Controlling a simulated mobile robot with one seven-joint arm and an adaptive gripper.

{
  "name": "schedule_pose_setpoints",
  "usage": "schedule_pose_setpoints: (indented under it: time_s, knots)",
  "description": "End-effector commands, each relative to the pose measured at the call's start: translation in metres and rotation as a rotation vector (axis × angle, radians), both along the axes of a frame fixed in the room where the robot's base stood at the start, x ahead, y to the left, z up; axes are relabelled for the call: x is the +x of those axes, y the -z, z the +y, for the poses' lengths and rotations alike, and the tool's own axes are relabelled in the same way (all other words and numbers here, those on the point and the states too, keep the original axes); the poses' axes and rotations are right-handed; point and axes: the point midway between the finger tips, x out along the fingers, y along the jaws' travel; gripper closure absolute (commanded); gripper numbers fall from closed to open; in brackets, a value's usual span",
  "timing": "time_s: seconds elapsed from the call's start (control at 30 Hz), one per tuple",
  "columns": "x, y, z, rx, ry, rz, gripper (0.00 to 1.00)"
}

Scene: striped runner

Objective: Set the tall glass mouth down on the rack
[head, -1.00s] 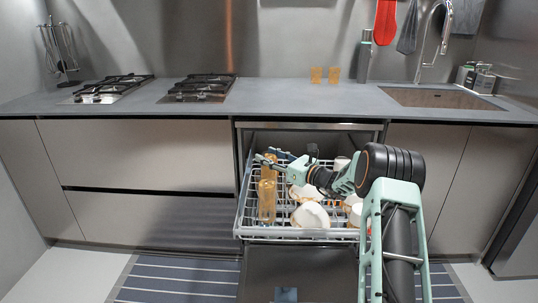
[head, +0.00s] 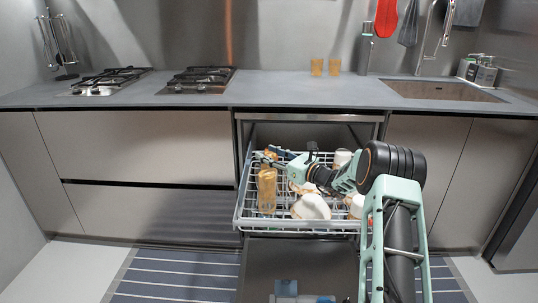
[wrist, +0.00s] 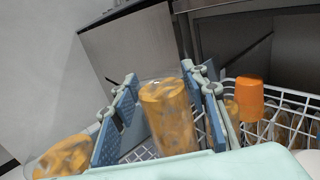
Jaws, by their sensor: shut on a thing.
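The tall glass (wrist: 168,118) is amber and patterned. In the wrist view it stands roughly upright between the two blue fingers of my gripper (wrist: 165,112), which is shut on it. I cannot tell for sure which end is its mouth. In the head view my gripper (head: 276,157) is over the left part of the pulled-out rack (head: 300,231). The held glass is mostly hidden there by the fingers and by another amber glass in front. Whether its lower end touches the rack is not clear.
Another amber glass (head: 267,190) stands at the rack's left front; one shows at the wrist view's left edge (wrist: 65,158). An orange cup (wrist: 250,98) is to the right. White dishes (head: 311,207) fill the rack's middle. Two amber glasses (head: 317,67) stand on the counter.

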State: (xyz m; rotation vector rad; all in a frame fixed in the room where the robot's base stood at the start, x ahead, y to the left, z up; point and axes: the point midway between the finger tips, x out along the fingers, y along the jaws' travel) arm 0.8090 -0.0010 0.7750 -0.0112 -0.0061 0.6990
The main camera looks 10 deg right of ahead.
Motion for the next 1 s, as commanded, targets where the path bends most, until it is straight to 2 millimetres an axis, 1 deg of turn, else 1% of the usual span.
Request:
schedule_pose_setpoints:
  time_s: [0.2, 0.23, 0.4, 0.67, 0.77, 0.87, 1.0]
  knots:
    - [0.0, 0.007, 0.0, 0.001, 0.0, -0.002, 1.0]
    - [0.0, 0.005, 0.0, 0.001, 0.0, -0.002, 0.56]
    - [0.0, 0.005, 0.0, 0.0, 0.0, -0.001, 0.39]
    - [-0.001, 0.007, -0.001, -0.001, 0.0, 0.002, 0.39]
    - [-0.004, 0.007, -0.005, -0.001, 0.001, 0.002, 0.39]
    - [-0.014, 0.007, -0.015, 0.0, 0.004, 0.003, 0.39]
    - [-0.037, 0.006, -0.034, 0.0, 0.004, 0.001, 0.39]
